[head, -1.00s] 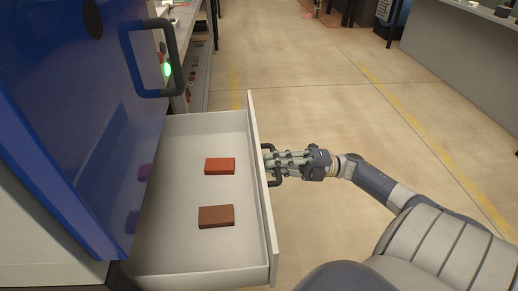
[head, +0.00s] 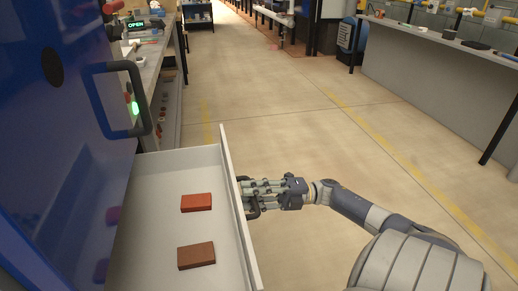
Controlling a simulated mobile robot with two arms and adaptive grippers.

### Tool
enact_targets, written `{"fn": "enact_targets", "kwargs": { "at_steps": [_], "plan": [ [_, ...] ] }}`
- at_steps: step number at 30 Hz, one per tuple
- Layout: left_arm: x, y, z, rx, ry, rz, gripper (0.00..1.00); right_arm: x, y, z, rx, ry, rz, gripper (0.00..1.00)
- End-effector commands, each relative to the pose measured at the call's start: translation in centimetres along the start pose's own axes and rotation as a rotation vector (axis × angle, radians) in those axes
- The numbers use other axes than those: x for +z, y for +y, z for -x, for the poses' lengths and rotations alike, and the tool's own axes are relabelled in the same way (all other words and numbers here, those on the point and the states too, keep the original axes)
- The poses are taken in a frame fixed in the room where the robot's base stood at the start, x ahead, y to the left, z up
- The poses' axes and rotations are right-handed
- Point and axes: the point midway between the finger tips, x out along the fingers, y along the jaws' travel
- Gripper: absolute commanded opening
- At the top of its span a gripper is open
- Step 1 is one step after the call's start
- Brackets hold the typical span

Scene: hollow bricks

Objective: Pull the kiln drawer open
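The kiln drawer (head: 150,180) is a pale grey open box, standing well out to the right from under the blue kiln (head: 50,150). Two bricks lie flat in it: a red-orange one (head: 196,203) and a browner one (head: 196,256) nearer me. A dark bar handle (head: 252,214) is on the outer face of the drawer front. My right gripper (head: 246,190) is at this handle from the right, its fingers closed around the bar, partly hiding it. My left gripper is out of view.
A black door handle (head: 150,115) juts from the kiln above the drawer. A cluttered workbench (head: 160,60) stands behind at left and a long counter (head: 430,50) at far right. The floor right of the drawer is clear.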

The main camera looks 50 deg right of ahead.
Motion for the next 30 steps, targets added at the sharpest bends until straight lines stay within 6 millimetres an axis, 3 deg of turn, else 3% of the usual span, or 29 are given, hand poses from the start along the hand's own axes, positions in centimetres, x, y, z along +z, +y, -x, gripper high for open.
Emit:
{"fn": "enact_targets", "kwargs": {
  "at_steps": [5, 12, 18, 30],
  "plan": [
    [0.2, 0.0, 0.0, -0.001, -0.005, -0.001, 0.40, 0.1, -0.1, 2.2, -0.003, -0.003, -0.002, 0.33],
    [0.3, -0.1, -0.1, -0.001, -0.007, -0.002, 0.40, 0.1, -0.1, 7.4, -0.004, -0.005, -0.002, 0.33],
    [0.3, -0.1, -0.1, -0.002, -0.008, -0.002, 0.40, 0.1, -0.1, 10.3, -0.002, -0.003, -0.001, 0.33],
    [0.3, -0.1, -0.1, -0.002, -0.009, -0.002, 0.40, 0.0, -0.1, 11.9, -0.001, 0.000, -0.001, 0.33]
  ]
}}
